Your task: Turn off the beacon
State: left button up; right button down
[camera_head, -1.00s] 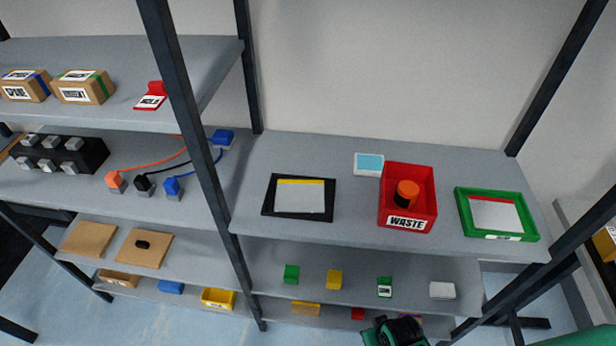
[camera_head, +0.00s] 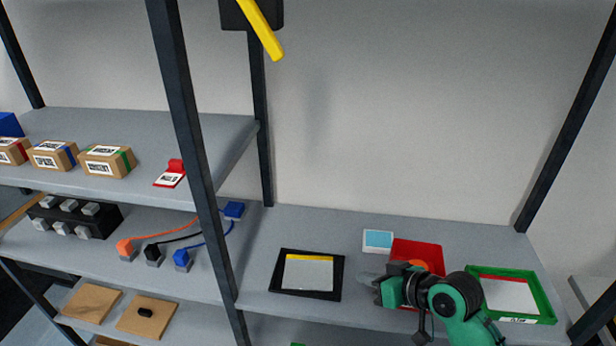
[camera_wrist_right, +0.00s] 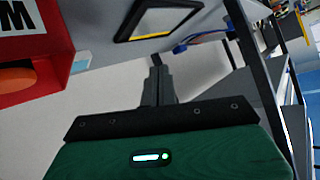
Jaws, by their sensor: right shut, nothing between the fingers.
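The beacon is an orange-topped cylinder in the red waste bin (camera_head: 418,250). Its orange top (camera_head: 420,265) is mostly hidden behind my right arm in the head view. In the right wrist view the orange part (camera_wrist_right: 28,79) shows inside the red bin (camera_wrist_right: 70,22) at the left edge. My right gripper (camera_head: 368,280) is in front of and left of the bin, pointing left. It is shut and empty, and its closed fingers (camera_wrist_right: 157,80) show in the wrist view. My left gripper is not in view.
A black-framed tray (camera_head: 307,291) lies left of the bin and a green tray (camera_head: 540,305) lies right of it. A light-blue pad (camera_head: 377,239) is behind. A dark post (camera_head: 183,120) stands left. A yellow lever (camera_head: 262,30) hangs at the top.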

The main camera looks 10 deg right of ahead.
aim_at(272, 32)
jog(key=w+a+r+n+y, duration=0.1)
jog(key=r+y, duration=0.1)
jog(key=r, duration=0.6)
jog(key=w+r+n+t+y, duration=0.1)
jog(key=r+n+y, duration=0.15)
jog(key=r, duration=0.65)
jog(key=w+a+r+n+y, duration=0.1)
jog(key=r+y, duration=0.1)
jog(key=r, duration=0.6)
jog(key=s+r+n+g+y, duration=0.2)
jog(key=s+r+n+y, duration=0.1)
jog(key=r, duration=0.8)
jog(key=s+d+r+n+g+y, duration=0.1)
jog(key=s+r+n+g+y, duration=0.1)
jog(key=s+r, duration=0.4)
notch_tip(272, 32, up, 5)
jog(key=shift+d+f+n+g+y, duration=0.2)
jog(key=shift+n+g+y, duration=0.1)
jog(key=shift+n+y, duration=0.3)
jog(key=shift+p, duration=0.3)
